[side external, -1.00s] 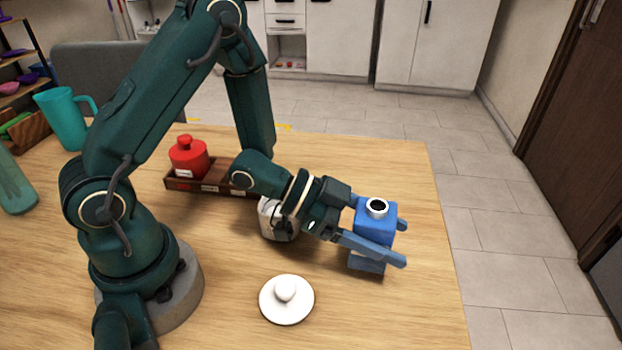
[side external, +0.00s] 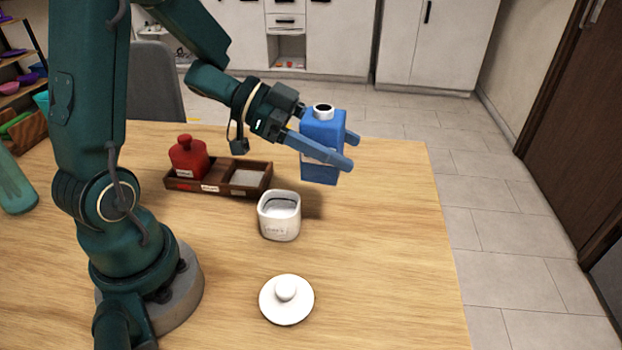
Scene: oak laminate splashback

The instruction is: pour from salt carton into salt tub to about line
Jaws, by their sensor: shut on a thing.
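The blue salt carton (side external: 321,131) is upright, with a white-rimmed round opening at its top. My gripper (side external: 341,151) is shut on the carton and holds it up, behind and to the right of the tub in the picture. The white salt tub (side external: 280,222) stands open on the table, with lettering on its front. A dark line shows on its inner wall; the level of any contents is hard to tell. The tub's white lid (side external: 287,301) with a round knob lies on the table in front of it.
A dark wooden tray (side external: 220,187) behind the tub holds a red lidded jar (side external: 188,160) in its left part; its right compartment has no jar. The table's right side is clear.

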